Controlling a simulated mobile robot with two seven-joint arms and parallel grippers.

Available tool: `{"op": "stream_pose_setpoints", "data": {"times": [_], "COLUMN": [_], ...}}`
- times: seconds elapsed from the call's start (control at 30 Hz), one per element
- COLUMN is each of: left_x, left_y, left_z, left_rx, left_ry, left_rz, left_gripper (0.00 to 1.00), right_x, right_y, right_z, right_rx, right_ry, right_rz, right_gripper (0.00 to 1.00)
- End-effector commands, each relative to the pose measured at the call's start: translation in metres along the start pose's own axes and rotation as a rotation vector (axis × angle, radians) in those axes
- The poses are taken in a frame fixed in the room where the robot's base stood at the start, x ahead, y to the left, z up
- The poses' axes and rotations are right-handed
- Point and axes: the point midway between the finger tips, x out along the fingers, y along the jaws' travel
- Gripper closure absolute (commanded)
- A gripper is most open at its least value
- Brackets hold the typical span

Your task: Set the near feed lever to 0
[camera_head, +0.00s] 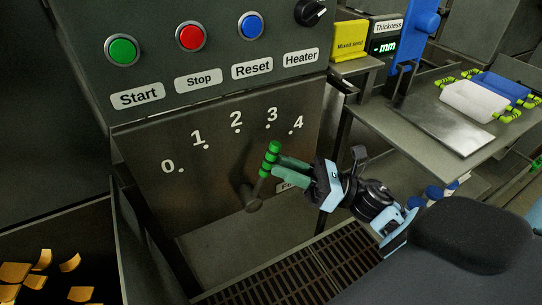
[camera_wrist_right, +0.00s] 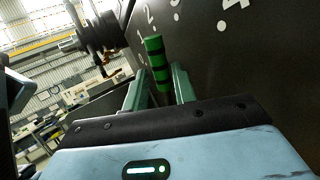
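The near feed lever has a green, black-banded handle (camera_head: 272,157) on a grey pivot (camera_head: 251,199), low on the machine's front panel. It points up and slightly right, roughly toward the 3 and 4 marks; its exact setting is hard to tell. The 0 mark (camera_head: 168,167) is at the left end of the arc. My right gripper (camera_head: 279,167) reaches in from the right, its green fingers at the handle. In the right wrist view the handle (camera_wrist_right: 157,62) stands between the two fingers, which are apart with gaps beside it. My left gripper is not in view.
Above the dial are the Start (camera_head: 122,50), Stop (camera_head: 191,37) and Reset (camera_head: 251,26) buttons and the Heater knob (camera_head: 311,12). A floor grate (camera_head: 300,275) lies below. Yellowish pieces lie lower left.

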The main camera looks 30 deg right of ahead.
Motion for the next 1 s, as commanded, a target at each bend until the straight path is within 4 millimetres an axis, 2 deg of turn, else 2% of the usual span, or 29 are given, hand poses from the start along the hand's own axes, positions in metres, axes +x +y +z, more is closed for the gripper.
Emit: {"op": "stream_pose_setpoints", "data": {"times": [0.03, 0.2, 0.6, 0.63, 0.83, 1.0], "left_x": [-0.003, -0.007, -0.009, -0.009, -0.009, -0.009], "left_y": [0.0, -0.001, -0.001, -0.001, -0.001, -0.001], "left_z": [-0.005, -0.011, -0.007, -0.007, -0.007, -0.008], "left_rx": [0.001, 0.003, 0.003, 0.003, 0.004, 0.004], "left_ry": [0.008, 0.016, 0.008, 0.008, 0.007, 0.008], "left_rz": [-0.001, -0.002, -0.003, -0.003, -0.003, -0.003], "left_gripper": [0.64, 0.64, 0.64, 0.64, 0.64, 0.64], "right_x": [0.01, 0.029, 0.036, 0.036, 0.036, 0.036], "right_y": [0.001, 0.001, 0.0, 0.0, 0.0, 0.0], "right_z": [0.004, 0.003, 0.0, 0.0, 0.0, 0.0], "right_rx": [-0.004, -0.002, 0.0, 0.0, 0.0, 0.0], "right_ry": [-0.003, -0.003, 0.001, 0.001, 0.001, 0.001], "right_rz": [0.004, 0.002, 0.0, 0.0, 0.0, 0.0], "right_gripper": [0.73, 0.73, 0.73, 0.74, 1.0, 1.0]}}
